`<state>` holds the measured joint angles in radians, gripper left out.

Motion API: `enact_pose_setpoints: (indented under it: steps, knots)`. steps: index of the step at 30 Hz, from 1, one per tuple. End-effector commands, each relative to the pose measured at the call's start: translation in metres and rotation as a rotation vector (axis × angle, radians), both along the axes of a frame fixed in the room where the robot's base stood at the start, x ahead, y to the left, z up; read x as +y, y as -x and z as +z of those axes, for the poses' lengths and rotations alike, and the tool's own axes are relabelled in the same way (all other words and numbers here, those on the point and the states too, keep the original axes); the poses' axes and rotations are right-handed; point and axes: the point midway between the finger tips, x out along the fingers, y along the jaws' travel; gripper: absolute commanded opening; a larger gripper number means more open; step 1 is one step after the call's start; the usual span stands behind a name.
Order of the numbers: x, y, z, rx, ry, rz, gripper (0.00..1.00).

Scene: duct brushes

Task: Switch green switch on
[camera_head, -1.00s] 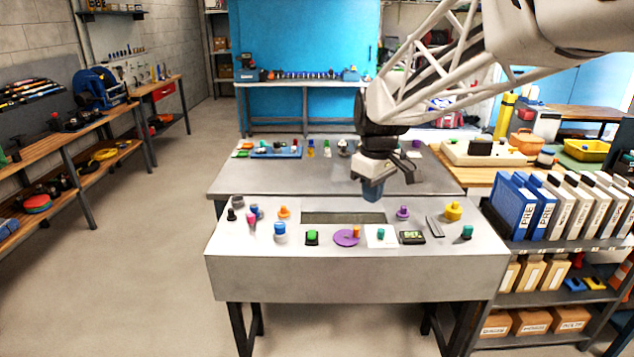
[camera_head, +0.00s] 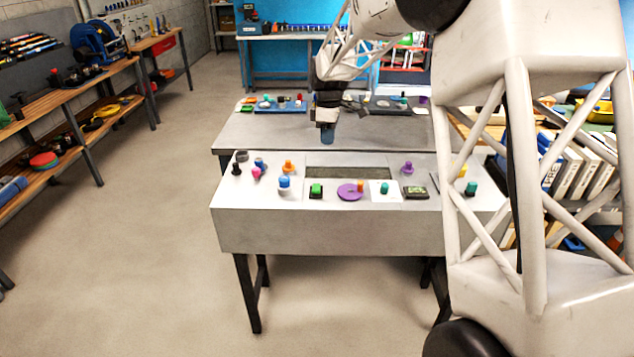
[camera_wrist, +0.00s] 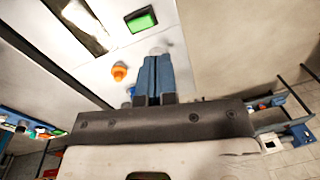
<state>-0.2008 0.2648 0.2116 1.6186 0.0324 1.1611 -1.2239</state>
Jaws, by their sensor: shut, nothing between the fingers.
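The green switch (camera_head: 316,190) is a bright green block on a black base near the front edge of the grey panel. In the wrist view it shows as a green rectangle in a dark frame (camera_wrist: 142,20), ahead of the fingers. My gripper (camera_head: 327,140) has blue fingers pointing down, above and behind the panel, apart from the switch. In the wrist view the fingers (camera_wrist: 156,68) are together with nothing between them. Whether the switch is on or off I cannot tell.
Close to the switch are a blue knob (camera_head: 284,182), a purple disc (camera_head: 350,191) and an orange knob (camera_head: 288,167). A recessed slot (camera_head: 348,172) lies behind it. A teal knob (camera_head: 385,188) and dark display (camera_head: 415,192) are to the right.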

Motion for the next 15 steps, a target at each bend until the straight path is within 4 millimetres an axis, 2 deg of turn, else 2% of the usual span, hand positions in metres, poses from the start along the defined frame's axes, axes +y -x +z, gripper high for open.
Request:
enact_pose_setpoints:
  steps: [1,6,15]
  knots:
    - [0.007,-0.010,-0.009,0.009,-0.002,0.028,0.00]
    - [0.022,-0.034,-0.030,0.027,-0.010,0.109,0.00]
    - [0.032,-0.048,-0.042,0.038,-0.016,0.161,0.00]
